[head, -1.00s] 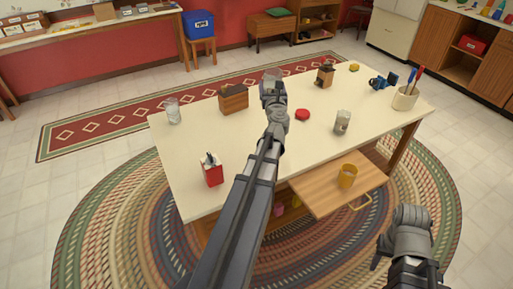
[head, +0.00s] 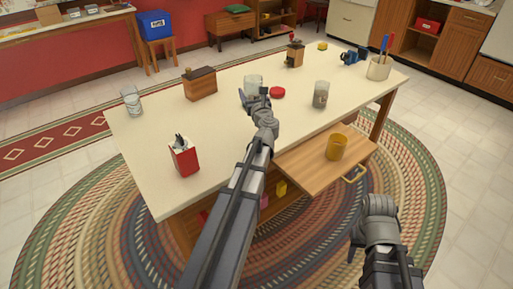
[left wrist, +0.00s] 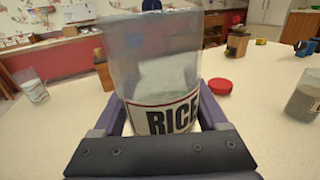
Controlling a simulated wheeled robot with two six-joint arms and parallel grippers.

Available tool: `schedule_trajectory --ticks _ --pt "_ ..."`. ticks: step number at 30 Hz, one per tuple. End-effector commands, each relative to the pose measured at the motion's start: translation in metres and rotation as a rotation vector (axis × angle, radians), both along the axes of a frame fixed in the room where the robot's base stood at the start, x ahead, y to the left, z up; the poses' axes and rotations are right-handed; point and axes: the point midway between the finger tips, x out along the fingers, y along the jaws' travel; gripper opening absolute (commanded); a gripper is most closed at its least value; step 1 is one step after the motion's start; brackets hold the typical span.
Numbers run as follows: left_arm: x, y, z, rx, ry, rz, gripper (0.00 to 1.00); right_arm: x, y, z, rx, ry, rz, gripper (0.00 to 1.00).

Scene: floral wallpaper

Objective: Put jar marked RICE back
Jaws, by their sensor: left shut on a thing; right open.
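The RICE jar (left wrist: 160,75) is a clear, open-topped jar with a white label reading RICE. In the left wrist view it stands upright between my left gripper's fingers (left wrist: 165,118), which are shut on it. In the head view the jar (head: 253,82) shows just beyond my left gripper (head: 256,98), over the middle of the table; I cannot tell whether it touches the tabletop. A red round lid (head: 277,92) lies on the table just right of it, also seen in the left wrist view (left wrist: 220,87). My right gripper (head: 362,243) is low at the right, clear of the table.
The cream table (head: 225,125) also holds a glass jar (head: 132,103), a wooden box (head: 200,84), a red container (head: 184,158), a grey-filled jar (head: 321,95), a grinder (head: 294,55) and a pen cup (head: 379,68). A pulled-out board (head: 310,170) bears a yellow mug (head: 337,147).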

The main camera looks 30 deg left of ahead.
Motion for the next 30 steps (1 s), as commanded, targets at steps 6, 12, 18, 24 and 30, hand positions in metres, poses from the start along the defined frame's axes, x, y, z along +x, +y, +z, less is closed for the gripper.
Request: schedule_trajectory --ticks 6,12,18,24,30 --pt "0.006 -0.009 -0.025 0.0 0.0 0.004 0.03 0.0 0.0 -0.025 0.0 0.0 0.0 0.46" --pt "0.006 -0.01 -0.026 0.0 0.0 0.006 0.03 0.0 0.0 -0.026 0.0 0.0 0.0 0.46" --pt "0.006 -0.01 -0.04 0.0 0.0 0.006 0.03 0.0 0.0 -0.04 0.0 0.0 0.0 0.46" --pt "0.006 -0.01 -0.071 0.0 0.0 0.005 0.03 0.0 0.0 -0.071 0.0 0.0 0.0 0.46" --pt "0.006 -0.01 -0.09 0.0 0.0 0.005 0.03 0.0 0.0 -0.09 -0.001 0.0 0.0 0.46"
